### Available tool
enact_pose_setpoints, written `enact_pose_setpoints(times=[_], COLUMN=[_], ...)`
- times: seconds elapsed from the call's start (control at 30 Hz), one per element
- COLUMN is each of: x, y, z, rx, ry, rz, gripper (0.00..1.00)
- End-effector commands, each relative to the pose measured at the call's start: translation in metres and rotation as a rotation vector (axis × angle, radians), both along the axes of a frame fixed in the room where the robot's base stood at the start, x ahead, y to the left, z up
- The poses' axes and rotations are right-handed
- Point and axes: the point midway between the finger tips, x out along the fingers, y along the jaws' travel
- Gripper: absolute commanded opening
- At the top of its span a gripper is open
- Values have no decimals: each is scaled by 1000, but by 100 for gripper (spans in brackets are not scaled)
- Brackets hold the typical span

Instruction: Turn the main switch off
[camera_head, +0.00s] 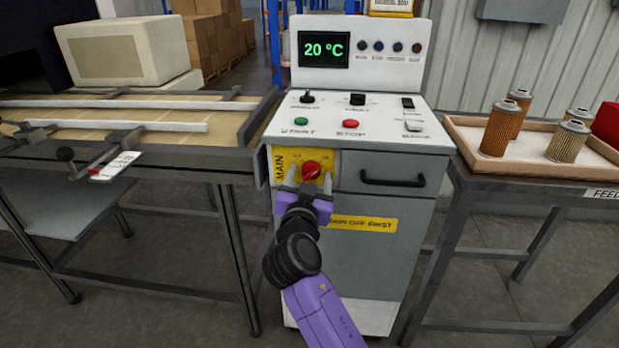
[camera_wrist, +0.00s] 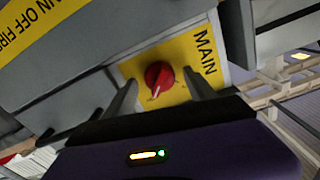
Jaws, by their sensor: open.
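The main switch is a red rotary knob (camera_head: 312,171) on a yellow plate marked MAIN (camera_head: 281,163), at the upper left of the cabinet front. In the wrist view the red knob (camera_wrist: 160,75) sits on the yellow plate (camera_wrist: 181,58), with a pale pointer mark on it. My gripper (camera_head: 309,178) is open in front of the plate. In the wrist view its two fingers (camera_wrist: 163,95) stand to either side of the knob, apart from it. I cannot tell exactly how far the fingertips are from the plate.
The grey cabinet (camera_head: 365,255) has a black drawer handle (camera_head: 392,179) right of the knob. Its top carries a green button (camera_head: 301,122) and a red button (camera_head: 350,124). A conveyor table (camera_head: 150,150) stands left. A wooden tray (camera_head: 470,151) with several filter cartridges stands right.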

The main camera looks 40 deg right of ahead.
Motion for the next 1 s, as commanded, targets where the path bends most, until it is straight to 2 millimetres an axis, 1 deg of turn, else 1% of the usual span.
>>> enact_pose_setpoints(times=[0.17,0.2,0.27,0.4,0.47,0.5,0.77,1.0], x=[0,0,0,0,0,0,0,0], y=[0,0,0,0,0,0,0,0], z=[0,0,0,0,0,0,0,0], rx=[0,0,0,0,-1,-1,-20,-101], ry=[0,0,0,0,1,1,26,129], rz=[0,0,0,0,0,0,0,-1], gripper=[65,57,45,17,6,2,2,2])
